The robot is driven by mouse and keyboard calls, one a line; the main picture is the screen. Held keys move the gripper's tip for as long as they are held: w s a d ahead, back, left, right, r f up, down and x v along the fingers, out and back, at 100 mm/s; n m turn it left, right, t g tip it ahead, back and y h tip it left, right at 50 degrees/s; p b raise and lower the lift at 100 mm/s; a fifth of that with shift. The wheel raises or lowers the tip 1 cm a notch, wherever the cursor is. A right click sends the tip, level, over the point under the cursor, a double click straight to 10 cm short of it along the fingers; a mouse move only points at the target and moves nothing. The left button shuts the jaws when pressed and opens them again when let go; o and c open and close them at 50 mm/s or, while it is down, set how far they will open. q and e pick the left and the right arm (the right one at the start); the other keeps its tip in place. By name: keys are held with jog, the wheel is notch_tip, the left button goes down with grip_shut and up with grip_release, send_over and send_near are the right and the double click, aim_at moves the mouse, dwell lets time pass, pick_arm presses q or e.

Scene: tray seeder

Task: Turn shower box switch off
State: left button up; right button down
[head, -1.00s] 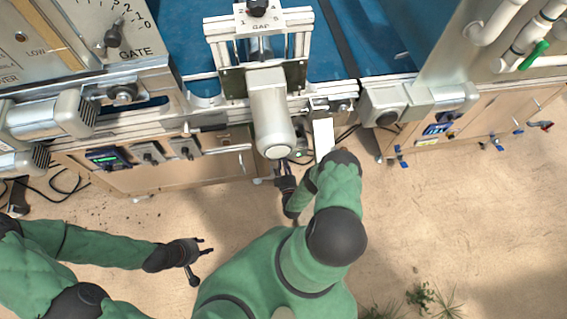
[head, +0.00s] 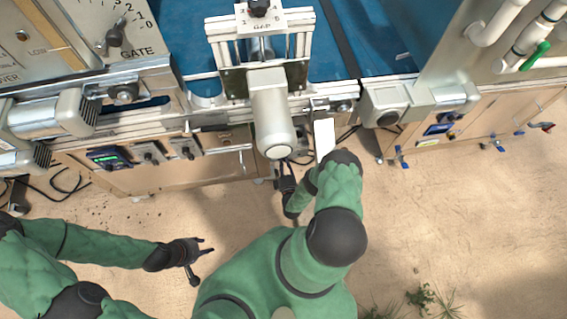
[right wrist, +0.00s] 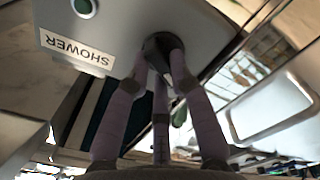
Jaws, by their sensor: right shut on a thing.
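The grey shower box (right wrist: 125,25) fills the upper part of the right wrist view, with a "SHOWER" label (right wrist: 77,47) and a green round light or button (right wrist: 84,8). Its dark switch knob (right wrist: 160,48) sits between the fingertips of my right gripper (right wrist: 161,72), which is shut on it. In the head view my right gripper (head: 286,178) is below the machine's front edge, beside the large motor; the box's face and the switch cannot be made out there. My left gripper (head: 206,262) is open and empty over the floor.
A large cylindrical motor (head: 272,120) hangs just above my right gripper. Control boxes (head: 110,157) line the machine's front to the left. Cables lie near the cabinets. The floor (head: 440,210) on the right is mostly clear, with small plants (head: 425,298) low down.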

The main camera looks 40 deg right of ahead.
dwell(0.3)
jog(key=c, duration=1.1)
grip_release()
jog(key=v, duration=1.2)
